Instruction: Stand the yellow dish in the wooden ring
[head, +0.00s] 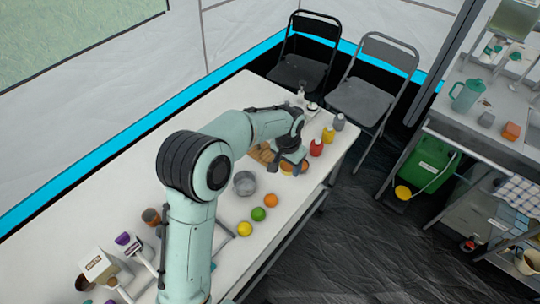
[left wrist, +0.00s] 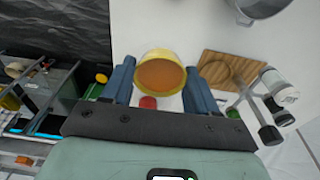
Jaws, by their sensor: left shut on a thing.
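The yellow dish (left wrist: 160,74) is a round bowl with an orange-brown inside. It sits between the two fingers of my left gripper (left wrist: 159,84), which is shut on it. In the head view the dish (head: 287,168) shows at the table's right side under my left gripper (head: 292,162), partly hidden by it. A wooden board (left wrist: 240,68) lies just right of the dish in the left wrist view. My right gripper is not in view.
A grey metal pot (head: 244,183) and several fruits, such as the orange (head: 271,200), stand nearer on the white table (head: 140,180). Two folding chairs stand beyond.

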